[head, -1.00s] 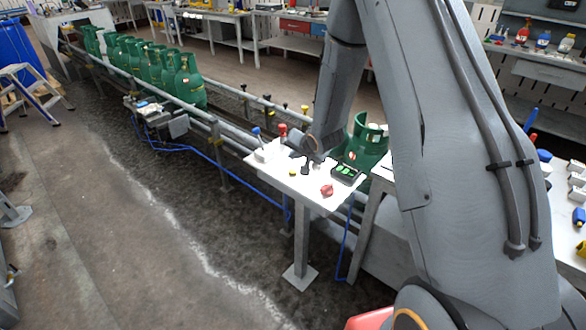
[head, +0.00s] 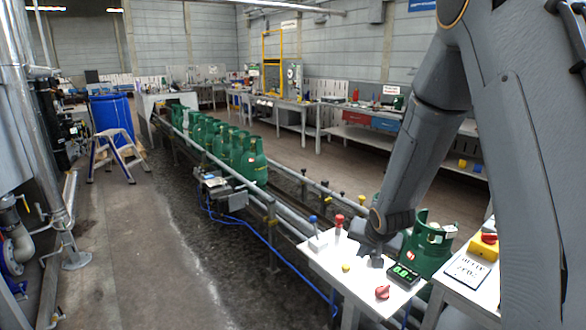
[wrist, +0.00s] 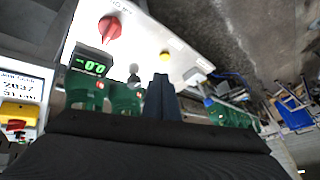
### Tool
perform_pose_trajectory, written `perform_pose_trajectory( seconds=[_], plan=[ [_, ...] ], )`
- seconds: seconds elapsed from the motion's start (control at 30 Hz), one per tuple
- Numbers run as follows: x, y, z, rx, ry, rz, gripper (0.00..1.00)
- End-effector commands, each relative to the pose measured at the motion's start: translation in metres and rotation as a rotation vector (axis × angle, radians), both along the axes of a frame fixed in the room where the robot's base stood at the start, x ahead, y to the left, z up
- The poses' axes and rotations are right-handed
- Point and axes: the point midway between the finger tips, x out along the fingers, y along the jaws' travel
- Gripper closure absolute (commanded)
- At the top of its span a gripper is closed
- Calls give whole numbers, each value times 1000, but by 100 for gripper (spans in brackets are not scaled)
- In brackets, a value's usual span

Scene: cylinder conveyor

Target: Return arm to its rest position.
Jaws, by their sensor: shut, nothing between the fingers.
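My gripper (head: 375,260) hangs at the end of my arm over or beside the white control table, in front of a green gas cylinder (head: 428,252). In the wrist view its dark fingers (wrist: 162,82) are together with nothing between them. The white control table (head: 335,268) carries a red knob (head: 382,292), a yellow button (head: 346,268) and a display with green digits (head: 404,275). In the wrist view the red knob (wrist: 110,28) and the display (wrist: 90,65) lie left of the fingers. The gap between the fingers and the tabletop is hard to judge.
A conveyor (head: 285,205) runs to the back left with several green cylinders (head: 250,160) on it. A panel with a red and yellow switch (head: 485,246) stands at the right. A stepladder (head: 118,152) and a blue barrel (head: 112,115) stand far left. The floor at left is mostly open.

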Motion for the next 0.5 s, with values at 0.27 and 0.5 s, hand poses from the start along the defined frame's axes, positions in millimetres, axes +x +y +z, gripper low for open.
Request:
perform_pose_trajectory(
  seconds=[0.27,0.5],
  plan=[
    [-132,2,40,-144,242,173,100],
    [-228,13,55,-167,404,329,100]
  ],
)
